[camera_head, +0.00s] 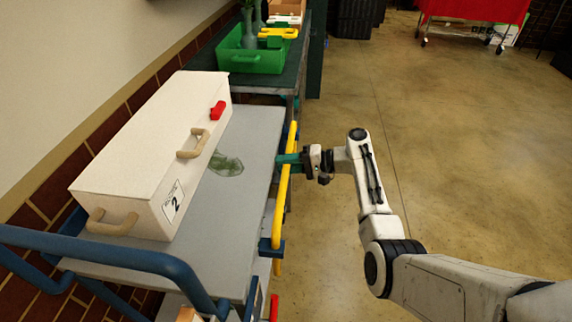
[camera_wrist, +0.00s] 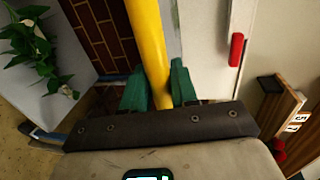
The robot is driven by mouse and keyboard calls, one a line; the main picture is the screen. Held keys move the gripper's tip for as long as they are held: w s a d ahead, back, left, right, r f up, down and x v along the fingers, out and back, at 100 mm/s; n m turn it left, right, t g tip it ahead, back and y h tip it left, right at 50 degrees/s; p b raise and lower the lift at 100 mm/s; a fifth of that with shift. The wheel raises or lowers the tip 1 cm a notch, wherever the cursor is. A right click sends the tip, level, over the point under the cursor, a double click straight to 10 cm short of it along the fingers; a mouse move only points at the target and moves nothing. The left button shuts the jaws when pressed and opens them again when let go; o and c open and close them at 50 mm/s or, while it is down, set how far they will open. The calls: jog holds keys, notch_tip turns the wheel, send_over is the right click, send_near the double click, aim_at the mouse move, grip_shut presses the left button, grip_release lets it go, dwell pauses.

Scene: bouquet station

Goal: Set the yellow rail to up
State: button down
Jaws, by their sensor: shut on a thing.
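The yellow rail (camera_head: 284,200) runs along the right edge of the grey-topped cart (camera_head: 244,150), between blue brackets at its ends. My gripper (camera_head: 288,159) reaches it from the right, near its far end. In the wrist view the yellow rail (camera_wrist: 148,45) passes between the green fingers of my gripper (camera_wrist: 160,88), which are shut on it. The fingers hide part of the rail there. I cannot tell the rail's exact height against the cart top.
A white box (camera_head: 150,150) with tan handles and a red latch (camera_head: 217,110) stands on the cart. A blue handle bar (camera_head: 120,258) crosses the near end. A green crate (camera_head: 250,60) sits on the bench beyond.

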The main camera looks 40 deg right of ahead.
notch_tip(320, 180, up, 12)
jog(key=p, duration=0.8)
jog(key=shift+w+d+r, duration=0.1)
jog(key=shift+r, duration=0.05)
jog(key=c, duration=1.1)
grip_release()
jog(key=shift+o, duration=0.5)
jog(key=v, duration=1.1)
